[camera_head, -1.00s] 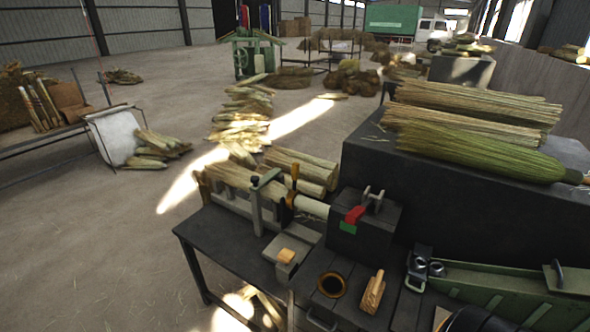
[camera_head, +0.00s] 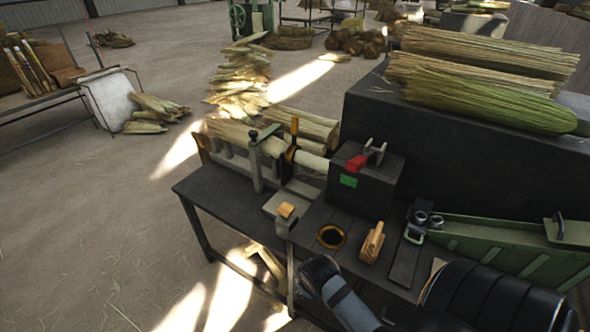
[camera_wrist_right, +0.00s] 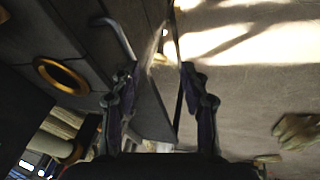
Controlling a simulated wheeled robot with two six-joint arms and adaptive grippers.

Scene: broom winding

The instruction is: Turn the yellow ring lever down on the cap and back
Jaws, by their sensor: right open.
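The yellow ring lever (camera_head: 294,127) stands upright on a dark ring around the bundle's pale cap (camera_head: 311,160), left of the black machine block. In the wrist view, my right gripper (camera_wrist_right: 158,72) is open, with nothing between its fingers, above the table's edge. My right arm comes in at the bottom right of the head view, low and well apart from the lever. The lever is not clearly visible in the wrist view. My left gripper is not in view.

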